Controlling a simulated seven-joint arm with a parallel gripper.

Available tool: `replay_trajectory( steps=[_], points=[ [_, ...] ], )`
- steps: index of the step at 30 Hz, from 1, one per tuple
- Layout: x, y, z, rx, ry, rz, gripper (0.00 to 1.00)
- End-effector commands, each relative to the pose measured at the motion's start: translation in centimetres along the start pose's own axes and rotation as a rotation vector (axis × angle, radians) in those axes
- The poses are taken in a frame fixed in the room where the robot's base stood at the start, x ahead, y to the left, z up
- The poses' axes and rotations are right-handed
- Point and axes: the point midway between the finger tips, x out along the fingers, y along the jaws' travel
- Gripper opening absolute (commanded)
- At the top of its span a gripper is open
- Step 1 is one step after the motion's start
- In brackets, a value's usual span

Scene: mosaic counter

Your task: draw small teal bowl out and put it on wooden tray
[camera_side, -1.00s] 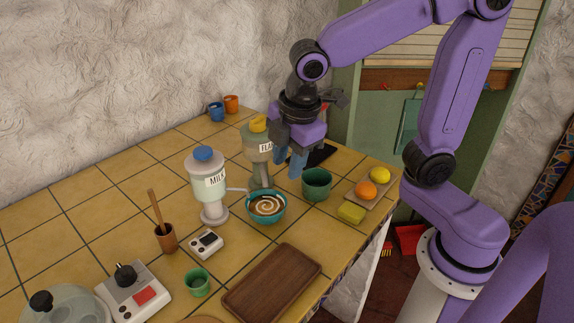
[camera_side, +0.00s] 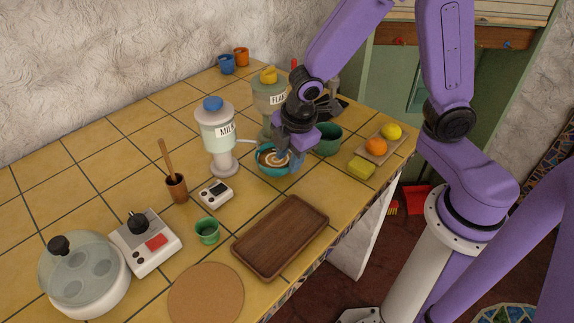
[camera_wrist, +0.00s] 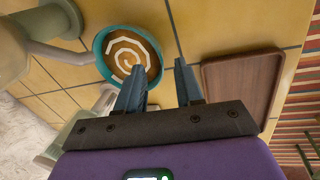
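The small teal bowl (camera_side: 264,168) stands on the counter below the milk dispenser, with a cream spiral on brown contents. It also shows in the wrist view (camera_wrist: 101,68). My gripper (camera_side: 287,163) is low at the bowl's right side. In the wrist view my gripper's fingers (camera_wrist: 159,62) are apart with nothing seen held between them. The left finger overlaps the bowl's near right rim and the right finger is outside the bowl; contact cannot be told. The wooden tray (camera_side: 280,238) lies empty at the counter's front, and also shows in the wrist view (camera_wrist: 240,80).
The milk dispenser (camera_side: 218,138) and its spout are close to the bowl. A larger green bowl (camera_side: 328,140) stands behind my gripper, near a yellow sponge (camera_side: 362,168). A green cup (camera_side: 207,231) is left of the tray. Bare tiles lie between bowl and tray.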

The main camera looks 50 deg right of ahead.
Motion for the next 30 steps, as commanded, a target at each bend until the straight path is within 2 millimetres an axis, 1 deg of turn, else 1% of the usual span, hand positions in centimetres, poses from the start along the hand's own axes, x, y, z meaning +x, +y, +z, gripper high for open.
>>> replay_trajectory(
  steps=[1, 3, 10, 15, 23, 24, 27, 30],
  points=[
    [0.7, -0.1, 0.1, 0.0, -0.004, -0.004, 0.36],
    [1.5, -0.1, 0.1, 0.0, -0.003, -0.003, 0.36],
    [3.4, -0.1, 0.0, 0.0, -0.002, -0.002, 0.36],
    [3.8, 0.0, 0.0, 0.0, 0.001, -0.001, 0.36],
    [3.9, 0.0, 0.0, 0.001, 0.001, -0.001, 0.36],
    [3.9, 0.0, 0.0, 0.0, 0.001, -0.001, 0.3],
    [3.9, 0.0, 0.0, 0.0, 0.001, -0.001, 0.0],
    [3.9, -0.1, 0.0, 0.0, 0.001, -0.001, 0.0]
  ],
)
